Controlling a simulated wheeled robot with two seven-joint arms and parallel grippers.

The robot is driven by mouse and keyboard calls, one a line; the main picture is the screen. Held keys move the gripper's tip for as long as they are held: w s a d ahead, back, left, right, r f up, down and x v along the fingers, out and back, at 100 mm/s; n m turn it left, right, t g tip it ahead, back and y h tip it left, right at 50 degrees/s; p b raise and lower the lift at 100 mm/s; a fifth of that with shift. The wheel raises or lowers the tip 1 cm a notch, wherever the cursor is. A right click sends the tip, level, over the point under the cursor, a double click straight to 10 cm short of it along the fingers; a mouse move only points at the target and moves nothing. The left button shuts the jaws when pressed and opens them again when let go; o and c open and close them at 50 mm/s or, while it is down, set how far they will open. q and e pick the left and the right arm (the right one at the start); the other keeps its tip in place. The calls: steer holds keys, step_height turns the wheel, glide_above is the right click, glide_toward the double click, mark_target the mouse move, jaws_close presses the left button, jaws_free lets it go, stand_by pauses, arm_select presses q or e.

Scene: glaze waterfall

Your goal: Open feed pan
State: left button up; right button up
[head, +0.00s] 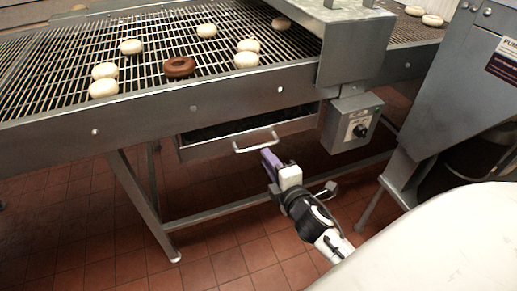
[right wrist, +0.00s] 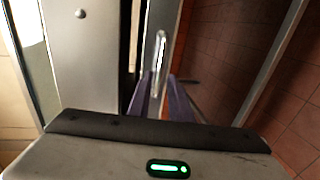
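The feed pan (head: 222,146) is a grey metal drawer hung under the conveyor's front beam. A dark inside shows above its front wall. Its silver bar handle (head: 256,144) sticks out from the front, and also shows in the right wrist view (right wrist: 159,52). My right gripper (head: 268,157) has purple fingers and is just below and in front of the handle's right part. In the right wrist view the two fingers (right wrist: 160,84) are apart, with the handle ahead in line with the gap. Contact with the handle cannot be told. My left gripper is out of view.
The wire conveyor (head: 150,62) above carries several pale rings and a brown glazed ring (head: 179,67). A control box (head: 352,122) with a black knob hangs right of the pan. Frame legs and a low crossbar (head: 225,208) stand below. The tiled floor in front is open.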

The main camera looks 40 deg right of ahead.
mark_target(259, 148)
steer(key=b+x, duration=0.1)
steer(key=x, duration=0.7)
jaws_close()
